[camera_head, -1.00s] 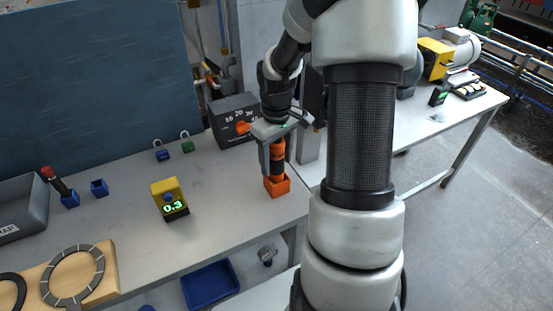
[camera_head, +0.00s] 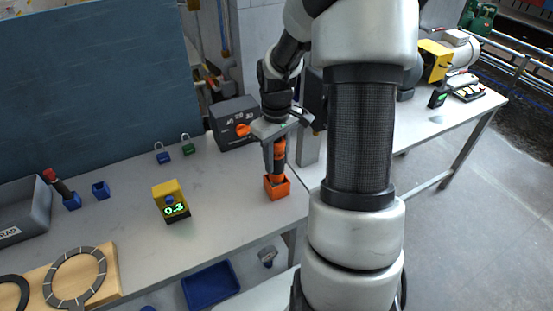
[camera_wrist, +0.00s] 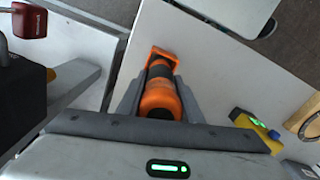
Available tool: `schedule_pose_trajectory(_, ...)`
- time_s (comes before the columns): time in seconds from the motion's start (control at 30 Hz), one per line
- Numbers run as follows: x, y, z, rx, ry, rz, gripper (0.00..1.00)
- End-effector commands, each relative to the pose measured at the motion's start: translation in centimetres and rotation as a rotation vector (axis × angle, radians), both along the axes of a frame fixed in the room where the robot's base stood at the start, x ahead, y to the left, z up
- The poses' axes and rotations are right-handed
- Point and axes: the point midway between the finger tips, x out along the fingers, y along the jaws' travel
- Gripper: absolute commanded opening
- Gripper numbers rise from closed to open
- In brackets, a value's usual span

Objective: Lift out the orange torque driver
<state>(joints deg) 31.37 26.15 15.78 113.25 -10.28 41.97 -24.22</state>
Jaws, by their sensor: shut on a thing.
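The orange torque driver (camera_head: 280,148) stands upright, with a black band around its body. It also shows in the wrist view (camera_wrist: 159,97), end-on between the fingers. My gripper (camera_head: 274,158) is shut on the driver's upper part; in the wrist view a grey finger lies on each side of it. The driver's lower end goes down into the orange square holder (camera_head: 277,190) on the bench. The holder's rim also shows in the wrist view (camera_wrist: 163,54). The driver's tip is hidden inside the holder.
A yellow device with a green display (camera_head: 171,201) stands left of the holder. A dark box with an orange knob (camera_head: 235,122) stands behind. Blue and green padlocks (camera_head: 163,153) lie further left. The holder is near the bench's front edge, with bare bench (camera_head: 225,190) to its left.

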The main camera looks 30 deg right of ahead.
Motion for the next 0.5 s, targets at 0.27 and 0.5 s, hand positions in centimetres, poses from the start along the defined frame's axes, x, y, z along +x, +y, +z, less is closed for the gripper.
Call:
schedule_pose_trajectory(0.27,0.1,0.0,1.7,-0.001,-0.002,0.0,0.06)
schedule_pose_trajectory(0.5,0.1,0.0,2.9,-0.001,-0.002,0.0,0.06)
